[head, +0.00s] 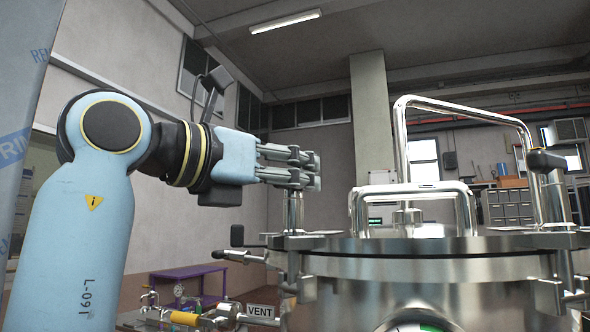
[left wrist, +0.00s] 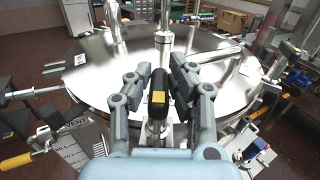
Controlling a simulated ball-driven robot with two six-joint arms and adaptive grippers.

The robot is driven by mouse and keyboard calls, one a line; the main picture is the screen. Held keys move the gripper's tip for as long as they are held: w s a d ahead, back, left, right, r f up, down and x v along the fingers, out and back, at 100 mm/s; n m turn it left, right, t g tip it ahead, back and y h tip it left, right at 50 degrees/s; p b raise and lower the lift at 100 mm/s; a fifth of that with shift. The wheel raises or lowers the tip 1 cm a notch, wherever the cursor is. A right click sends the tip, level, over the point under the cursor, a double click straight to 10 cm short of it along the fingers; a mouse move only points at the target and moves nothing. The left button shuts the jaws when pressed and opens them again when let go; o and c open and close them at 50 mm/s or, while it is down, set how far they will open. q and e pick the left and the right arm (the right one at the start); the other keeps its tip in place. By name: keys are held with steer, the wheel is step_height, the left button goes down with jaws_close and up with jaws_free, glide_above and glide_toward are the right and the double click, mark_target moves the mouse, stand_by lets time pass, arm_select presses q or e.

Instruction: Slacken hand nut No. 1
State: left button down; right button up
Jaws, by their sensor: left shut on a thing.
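A black hand nut (left wrist: 158,92) with a yellow label stands between the fingers in the left wrist view, at the near rim of the round steel lid (left wrist: 92,72). I cannot read a number on the label. My left gripper (head: 308,170) is shut on this nut, one finger on each side of it. In the head view the fingers hide the nut, and only its upright steel stem (head: 295,212) shows below them, at the left edge of the lid (head: 430,262). My right gripper is not in view.
A low steel handle (head: 415,190) and a tall tubular frame (head: 400,135) rise above the lid. Another black knob (head: 546,161) stands at the right. A black-ended lever (head: 237,236) sticks out left below the gripper. A VENT sign (head: 260,311) is lower down.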

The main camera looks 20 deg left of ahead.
arm_select(q)
steer(key=shift+y, duration=0.3)
steer(key=c, duration=1.2)
jaws_free()
steer(key=shift+w, duration=0.1)
step_height(320, 180, up, 10)
steer(key=shift+f, duration=0.1)
